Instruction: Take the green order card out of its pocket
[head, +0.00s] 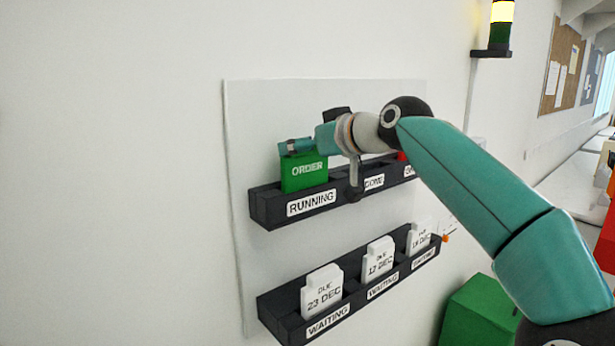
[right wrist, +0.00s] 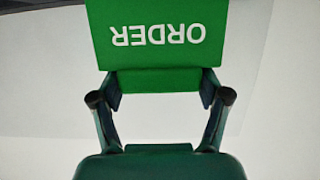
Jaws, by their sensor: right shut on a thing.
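The green order card (head: 304,173) stands upright in the RUNNING pocket (head: 268,209) at the left of the upper rack, its lower edge hidden behind the pocket front. My right gripper (head: 297,147) reaches in from the right and is shut on the card's top edge. In the right wrist view the card (right wrist: 157,40) appears upside down, with its narrower top part between the two fingertips of the gripper (right wrist: 158,88). My left gripper is not in view.
A lower rack (head: 289,329) holds several white due-date cards in WAITING pockets. Both racks are on a white board (head: 270,110) on the wall. A green box (head: 480,312) stands at lower right. The wall left of the board is clear.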

